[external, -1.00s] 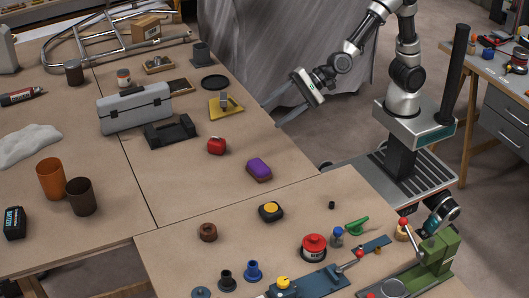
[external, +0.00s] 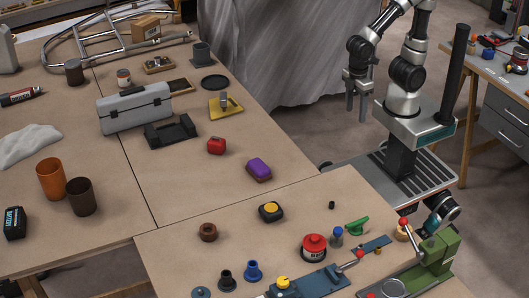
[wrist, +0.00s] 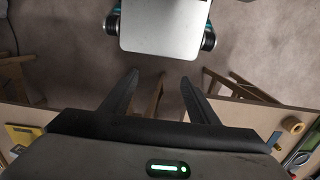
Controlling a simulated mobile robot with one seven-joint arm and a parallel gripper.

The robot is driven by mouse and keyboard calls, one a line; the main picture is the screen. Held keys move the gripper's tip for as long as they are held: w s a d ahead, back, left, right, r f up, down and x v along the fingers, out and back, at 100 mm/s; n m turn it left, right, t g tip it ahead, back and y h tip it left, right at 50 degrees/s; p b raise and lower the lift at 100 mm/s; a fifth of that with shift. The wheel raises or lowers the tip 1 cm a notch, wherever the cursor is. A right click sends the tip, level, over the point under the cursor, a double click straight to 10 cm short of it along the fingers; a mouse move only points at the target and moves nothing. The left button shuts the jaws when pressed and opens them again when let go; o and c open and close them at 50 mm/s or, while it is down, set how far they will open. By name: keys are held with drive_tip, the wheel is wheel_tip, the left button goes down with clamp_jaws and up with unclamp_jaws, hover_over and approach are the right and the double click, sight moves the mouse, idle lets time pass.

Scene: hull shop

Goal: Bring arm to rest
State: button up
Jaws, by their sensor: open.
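My gripper (external: 357,102) hangs with its fingers pointing down, off the table's right side and close to my column in the external view. Its two dark fingers are apart with nothing between them. In the wrist view my gripper (wrist: 158,85) also shows open and empty over the floor (wrist: 255,60). My arm is folded back near my base.
The workbench (external: 310,200) is left of and in front of me. It bears a purple block (external: 258,169), a red object (external: 216,146), a grey toolbox (external: 134,107) and a green vise-like tool (external: 436,255). A grey curtain (external: 285,50) hangs behind. A side bench (external: 500,70) stands at right.

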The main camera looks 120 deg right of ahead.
wheel_tip(320, 180, up, 32)
drive_tip(key=w+t+p, duration=0.1)
drive_tip(key=t+p, duration=0.5)
drive_tip(key=p, duration=1.2)
drive_tip(key=shift+w, duration=0.35)
